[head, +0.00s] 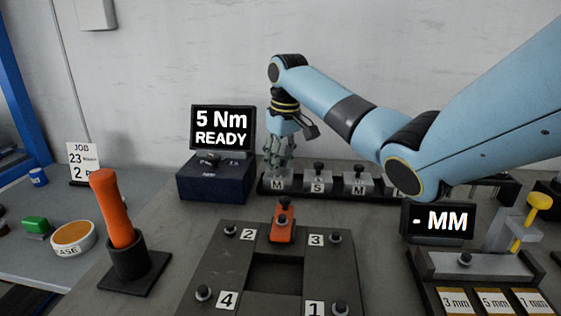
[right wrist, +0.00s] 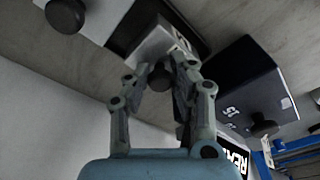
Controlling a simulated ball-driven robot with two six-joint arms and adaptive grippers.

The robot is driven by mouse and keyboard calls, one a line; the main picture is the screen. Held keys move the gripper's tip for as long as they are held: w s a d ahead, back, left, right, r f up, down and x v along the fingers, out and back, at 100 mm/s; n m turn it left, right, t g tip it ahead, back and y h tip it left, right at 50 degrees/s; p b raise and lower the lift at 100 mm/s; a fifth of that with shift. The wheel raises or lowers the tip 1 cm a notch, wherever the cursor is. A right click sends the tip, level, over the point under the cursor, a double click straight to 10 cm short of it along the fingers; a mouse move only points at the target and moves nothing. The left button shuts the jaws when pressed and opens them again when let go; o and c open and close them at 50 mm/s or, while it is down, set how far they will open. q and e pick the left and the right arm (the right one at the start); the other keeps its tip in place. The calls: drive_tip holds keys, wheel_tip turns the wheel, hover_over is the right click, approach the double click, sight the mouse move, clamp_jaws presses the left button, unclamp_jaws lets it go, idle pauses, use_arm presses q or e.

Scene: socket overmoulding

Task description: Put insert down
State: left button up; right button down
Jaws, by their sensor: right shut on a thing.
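My right gripper (head: 278,163) points down at the left end of a black rack (head: 330,194) and is shut on the dark knob of a grey metal insert marked M (head: 277,184). The insert is upright, in line with the other inserts of the rack; I cannot tell whether it bears fully on the rack. In the right wrist view the fingers (right wrist: 160,76) close around the knob, with the grey insert block (right wrist: 150,42) beyond them. My left gripper is not in view.
Inserts marked S (head: 318,183) and M (head: 357,185) stand right of the held one. A dark blue box with a "5 Nm READY" screen (head: 222,128) stands close left. A dark fixture with numbered corners (head: 225,270) and an orange clamp (head: 283,225) lie in front.

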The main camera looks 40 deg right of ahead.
sight(284, 174)
drive_tip(key=c, duration=1.1)
unclamp_jaws()
drive_tip(key=shift+c, duration=0.2)
wheel_tip(284, 174, up, 12)
drive_tip(key=s+p, duration=0.1)
drive_tip(key=shift+s, duration=0.25)
